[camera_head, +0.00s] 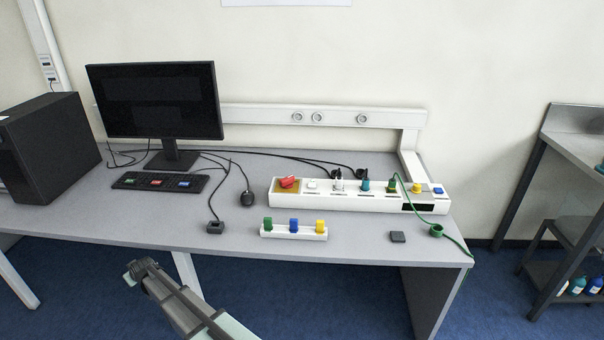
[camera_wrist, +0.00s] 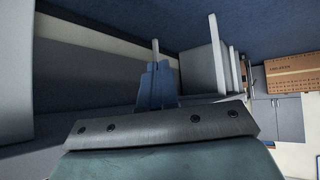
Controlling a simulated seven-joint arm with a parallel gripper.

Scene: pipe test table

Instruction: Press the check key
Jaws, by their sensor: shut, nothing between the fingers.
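A black keyboard (camera_head: 160,182) lies in front of the monitor and has a green, a red and a blue key patch on it. A long white panel (camera_head: 345,203) on the right of the desk carries a red switch (camera_head: 288,183), several coloured plugs and knobs, and a blue button (camera_head: 438,190) at its right end. No label is legible, so I cannot tell which one is the check key. My gripper (camera_head: 137,271) is shut and empty, in front of the desk's front edge, apart from keyboard and panel. The wrist view shows neither of them clearly.
A monitor (camera_head: 155,98) and a computer case (camera_head: 45,145) stand at the left. A mouse (camera_head: 248,198), a small dark box (camera_head: 215,227), a white rack (camera_head: 293,233) with coloured pieces and a dark square (camera_head: 398,237) lie on the desk. A green cable hangs at the right.

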